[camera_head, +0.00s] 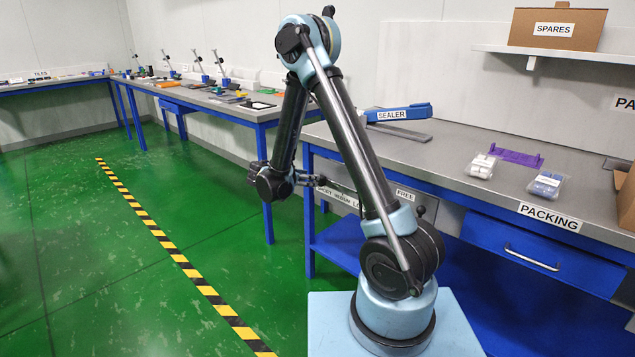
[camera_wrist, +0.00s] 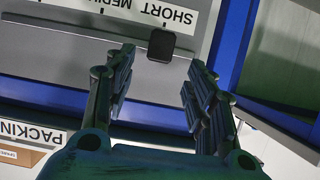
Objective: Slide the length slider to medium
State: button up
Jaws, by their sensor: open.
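The length slider's dark rounded knob (camera_wrist: 161,45) shows in the wrist view on a grey panel. It stands beside the SHORT label (camera_wrist: 169,13), with the MEDIUM label partly cut off to its left; the lettering appears upside down. My gripper (camera_wrist: 160,68) is open, its two dark fingers apart, with the knob beyond the tips and roughly between them. I see no contact with the knob. In the head view my gripper (camera_head: 316,181) is at the labelled panel (camera_head: 345,195) under the bench's front edge; the knob is hidden or too small to tell there.
The packing bench (camera_head: 440,160) carries a blue sealer (camera_head: 400,113), a purple rack (camera_head: 516,157) and small packs. A blue drawer (camera_head: 535,255) is below its top. A blue bench leg (camera_wrist: 235,40) stands close right of the panel. Green floor is clear at the left.

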aim_at(321, 181)
jog(key=x, duration=0.7)
jog(key=shift+d, duration=0.1)
jog(key=shift+r, duration=0.1)
grip_shut()
